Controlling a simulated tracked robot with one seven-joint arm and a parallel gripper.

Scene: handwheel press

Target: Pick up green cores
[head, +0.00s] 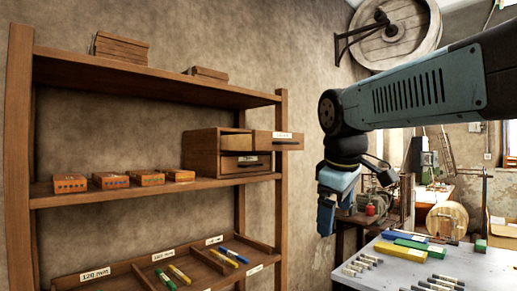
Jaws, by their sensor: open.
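A green stick-like piece (165,279) lies in the left part of the divided lower tray on the wooden shelf, left of a yellow one (180,274). It may be a green core; I cannot be sure. A flat green piece (424,247) lies on the grey table at the right, and a small green block (480,245) is at its far right. My gripper (325,230) hangs pointing down between the shelf and the table, apart from both. It is open, and nothing shows between its fingers, which are seen small and partly edge-on.
The wooden shelf (140,190) fills the left, with orange blocks (110,181) and a small drawer cabinet (202,151), its upper drawer pulled out.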

